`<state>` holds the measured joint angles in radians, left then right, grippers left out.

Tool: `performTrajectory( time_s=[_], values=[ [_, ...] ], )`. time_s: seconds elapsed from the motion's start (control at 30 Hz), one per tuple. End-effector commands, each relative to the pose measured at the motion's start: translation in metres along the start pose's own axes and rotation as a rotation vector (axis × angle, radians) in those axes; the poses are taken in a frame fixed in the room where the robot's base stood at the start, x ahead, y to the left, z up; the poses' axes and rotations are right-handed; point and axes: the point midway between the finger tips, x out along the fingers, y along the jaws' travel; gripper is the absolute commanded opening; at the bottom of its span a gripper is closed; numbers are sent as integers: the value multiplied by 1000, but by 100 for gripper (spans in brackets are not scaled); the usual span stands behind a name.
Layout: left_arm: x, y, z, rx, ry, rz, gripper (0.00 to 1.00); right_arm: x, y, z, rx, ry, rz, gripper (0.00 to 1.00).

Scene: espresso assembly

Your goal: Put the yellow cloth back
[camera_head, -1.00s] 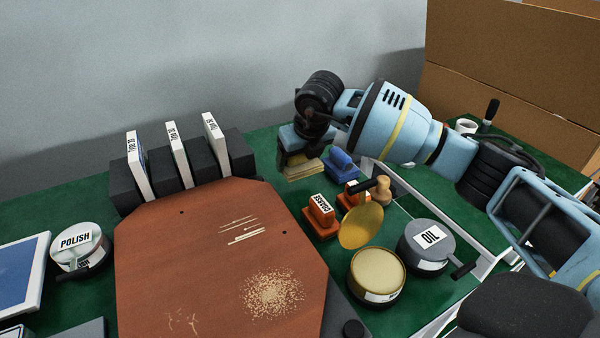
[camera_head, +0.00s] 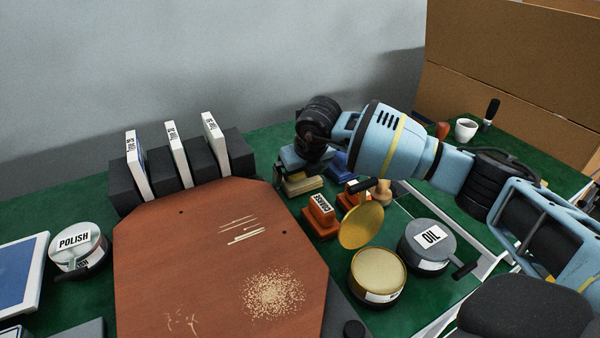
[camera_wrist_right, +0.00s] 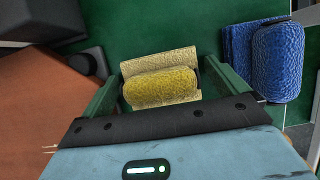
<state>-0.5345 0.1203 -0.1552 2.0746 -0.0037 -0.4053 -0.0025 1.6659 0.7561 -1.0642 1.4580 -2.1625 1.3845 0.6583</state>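The yellow cloth (camera_head: 301,184) is a folded pad with a rolled part on top. In the head view it is low over or on the green table, just behind the orange blocks; whether it touches the table I cannot tell. My right gripper (camera_head: 305,163) is directly above it. In the right wrist view the yellow cloth (camera_wrist_right: 160,87) lies between the two green fingers (camera_wrist_right: 160,82), which are at its ends and appear shut on it. My left gripper is not in view.
A blue cloth (camera_wrist_right: 277,60) lies right beside the yellow one. An orange block labelled coarse (camera_head: 320,215), a gold tin (camera_head: 377,278) and an oil tin (camera_head: 426,245) stand in front. A black rack (camera_head: 205,160) and brown board (camera_head: 215,260) are left.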

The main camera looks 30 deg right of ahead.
Motion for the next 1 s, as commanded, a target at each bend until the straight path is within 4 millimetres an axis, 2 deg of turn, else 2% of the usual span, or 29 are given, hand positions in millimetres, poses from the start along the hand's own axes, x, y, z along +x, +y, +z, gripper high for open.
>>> performTrajectory(
  time_s=[0.2,0.33,0.8,1.0],
  values=[
    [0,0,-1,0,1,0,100,-2,0,1,0,-1,0,98],
    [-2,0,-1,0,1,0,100,-12,0,2,0,-2,1,98],
    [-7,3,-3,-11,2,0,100,-99,0,2,-1,-3,1,98],
    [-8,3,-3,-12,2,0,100,-119,0,2,0,-2,1,98]
  ],
)
